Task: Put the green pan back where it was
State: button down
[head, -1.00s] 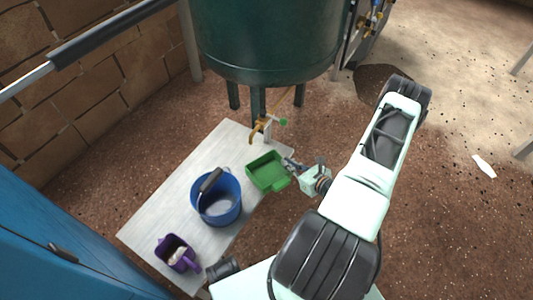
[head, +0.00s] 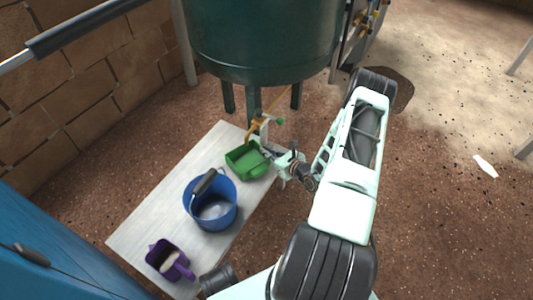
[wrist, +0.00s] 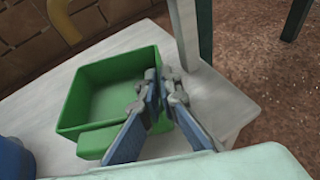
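The green pan (head: 246,163) is a shallow box with a short handle, at the table's back right edge below the brass tap (head: 258,128). It appears level; I cannot tell whether it touches the table. My gripper (head: 270,154) is at the pan's right side. In the wrist view, the pan (wrist: 110,90) is on the left, empty, with its handle toward the camera. My gripper (wrist: 162,90) has its blue-padded fingers on either side of the pan's right wall, closed on it. The fingers partly hide that wall.
A blue bucket (head: 226,219) stands in front of the pan on the pale table (head: 150,213). A purple scoop container (head: 165,262) is at the front left. The dark green tank (head: 260,45) stands behind, above the tap. A blue cabinet (head: 40,250) is at lower left.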

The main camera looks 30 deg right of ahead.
jog(key=shift+r, duration=0.1)
jog(key=c, duration=2.2)
grip_release()
jog(key=shift+o, duration=0.2)
jog(key=shift+s+r, duration=0.1)
jog(key=p+v, duration=0.4)
jog(key=v, duration=0.7)
jog(key=shift+s, duration=0.4)
jog(key=shift+d+r, duration=0.1)
